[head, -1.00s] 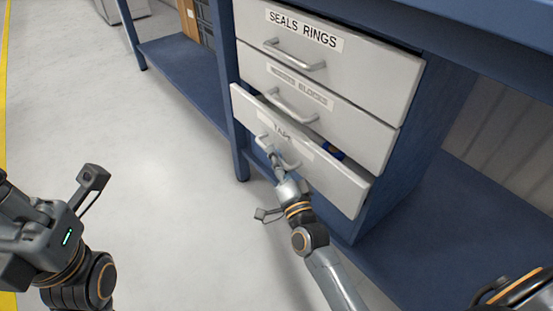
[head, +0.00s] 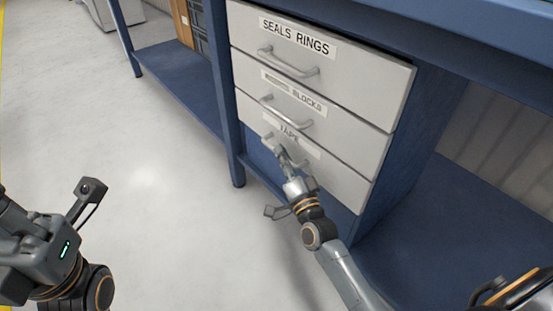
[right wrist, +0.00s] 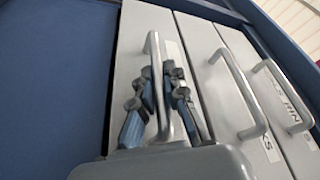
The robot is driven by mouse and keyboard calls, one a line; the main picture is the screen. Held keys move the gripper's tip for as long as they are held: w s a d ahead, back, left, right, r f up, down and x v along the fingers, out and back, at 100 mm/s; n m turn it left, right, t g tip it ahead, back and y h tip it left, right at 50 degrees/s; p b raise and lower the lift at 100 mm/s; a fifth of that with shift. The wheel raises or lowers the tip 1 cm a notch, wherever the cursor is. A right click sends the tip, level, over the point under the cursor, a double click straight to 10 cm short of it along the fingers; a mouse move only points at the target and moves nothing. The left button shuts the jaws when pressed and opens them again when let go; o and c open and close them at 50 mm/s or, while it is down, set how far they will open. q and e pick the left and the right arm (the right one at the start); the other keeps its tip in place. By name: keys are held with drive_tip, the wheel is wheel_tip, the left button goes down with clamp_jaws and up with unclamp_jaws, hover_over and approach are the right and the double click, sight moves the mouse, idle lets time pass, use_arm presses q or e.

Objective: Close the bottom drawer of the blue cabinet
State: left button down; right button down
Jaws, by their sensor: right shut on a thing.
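The blue cabinet (head: 400,165) has three light grey drawers with bar handles. The bottom drawer (head: 338,180), labelled TAPE, is the lowest, and its front looks about level with the drawers above, with no open gap visible. My right gripper (head: 279,150) is at its handle. In the right wrist view, the gripper (right wrist: 170,85) has its fingers on both sides of the bottom drawer's handle (right wrist: 155,60), shut on it. Part of my left arm shows at the lower left, but its fingers are out of view.
The middle drawer (head: 340,130) and the SEALS RINGS top drawer (head: 365,82) look shut. A blue lower shelf (head: 180,75) runs to the left, and a blue leg (head: 228,130) stands beside the drawers. The pale floor (head: 150,220) in front is clear.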

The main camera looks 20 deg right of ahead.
drive_tip(key=c, duration=1.7)
unclamp_jaws()
drive_tip(key=shift+d, duration=0.25)
drive_tip(key=shift+o, duration=0.2)
drive_tip(key=shift+s+f, duration=0.15)
drive_tip(key=shift+s, duration=0.05)
drive_tip(key=v, duration=1.1)
drive_tip(key=shift+s, duration=0.2)
